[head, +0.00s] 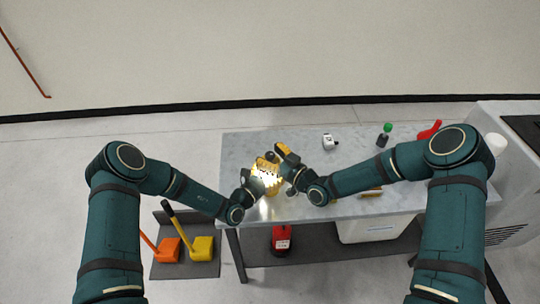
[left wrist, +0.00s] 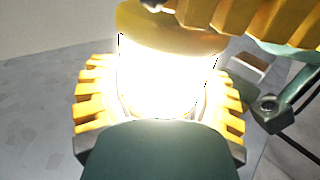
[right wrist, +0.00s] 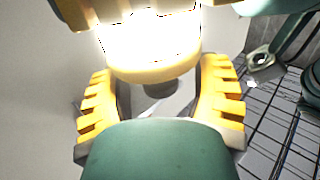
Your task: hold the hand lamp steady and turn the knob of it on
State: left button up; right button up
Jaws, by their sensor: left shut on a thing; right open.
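The hand lamp (head: 267,176) is lit and glows brightly over the table's left part. My left gripper (left wrist: 160,85) is shut on the glowing body, with one yellow-padded finger on each side. The lamp's yellow end (left wrist: 165,38) shows above the glow in the left wrist view. My right gripper (right wrist: 158,88) is open at that end. The dark knob (right wrist: 161,89) sticks out from the yellow end between the right fingers, with gaps on both sides. Glare hides much of the lamp body. In the head view both grippers are close together at the lamp.
On the grey table (head: 250,140) stand a small white item (head: 330,142), a green-topped bottle (head: 385,135) and a red object (head: 430,130). A red container (head: 281,238) and a white bin (head: 375,230) sit below. Orange (head: 168,250) and yellow (head: 202,248) dustpans lie at left.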

grip_shut()
jog(key=shift+t, duration=0.3)
jog(key=m+t+h, duration=0.2)
jog(key=shift+a+h, duration=0.15)
jog(key=shift+h, duration=0.25)
jog(key=shift+m+t+h, duration=1.1)
jog(key=shift+m+h, duration=0.6)
jog(key=shift+h, duration=0.4)
